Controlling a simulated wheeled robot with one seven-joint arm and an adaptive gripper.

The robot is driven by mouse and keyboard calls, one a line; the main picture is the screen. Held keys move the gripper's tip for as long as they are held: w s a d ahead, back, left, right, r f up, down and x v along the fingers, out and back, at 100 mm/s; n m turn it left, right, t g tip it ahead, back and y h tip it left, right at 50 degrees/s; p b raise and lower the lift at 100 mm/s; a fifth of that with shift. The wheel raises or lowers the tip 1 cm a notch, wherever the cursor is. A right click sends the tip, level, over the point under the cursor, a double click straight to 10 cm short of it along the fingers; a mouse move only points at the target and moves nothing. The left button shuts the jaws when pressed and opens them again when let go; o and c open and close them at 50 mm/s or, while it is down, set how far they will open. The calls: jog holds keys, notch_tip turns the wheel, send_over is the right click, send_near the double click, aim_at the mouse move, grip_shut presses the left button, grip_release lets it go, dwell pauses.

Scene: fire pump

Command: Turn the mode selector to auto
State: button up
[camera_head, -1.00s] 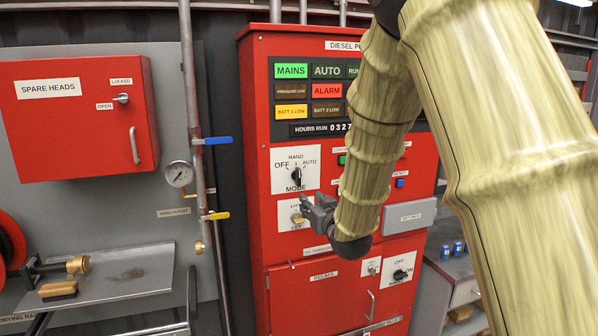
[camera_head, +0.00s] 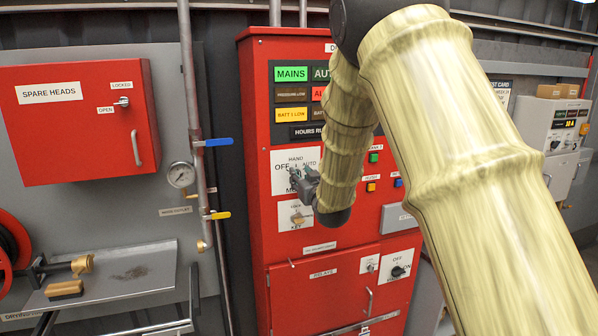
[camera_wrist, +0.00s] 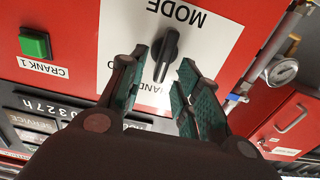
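The mode selector is a black knob on a white plate (camera_head: 310,158) marked OFF, HAND and AUTO, on the red pump panel. In the head view my gripper covers most of the knob. In the wrist view, seen upside down, the knob (camera_wrist: 166,54) stands nearly in line with the HAND label below it; which end is its pointer I cannot tell. My gripper (camera_wrist: 164,62) is open, with one finger on each side of the knob's near end. Gaps show beside the knob, and it is not clamped.
A key switch plate (camera_head: 296,214) sits just below the selector. The green crank button (camera_wrist: 34,45) is on the same panel. Pipes with a blue lever (camera_head: 218,142), a yellow lever (camera_head: 219,215) and a gauge (camera_head: 180,174) stand left of the panel.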

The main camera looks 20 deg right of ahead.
jog(key=shift+w, duration=0.85)
jog(key=shift+a, duration=0.1)
grip_shut()
jog(key=shift+f, duration=0.1)
jog(key=shift+d+f+m+b, duration=0.1)
jog(key=shift+d+m+b, duration=0.15)
jog(key=shift+m+b, duration=1.4)
jog(key=shift+d+f+m+b, duration=0.1)
jog(key=shift+d+m+b, duration=0.2)
jog(key=shift+m+b, duration=1.3)
jog(key=shift+d+f+m+b, duration=0.1)
jog(key=shift+d+m+b, duration=0.15)
jog(key=shift+m+b, duration=1.4)
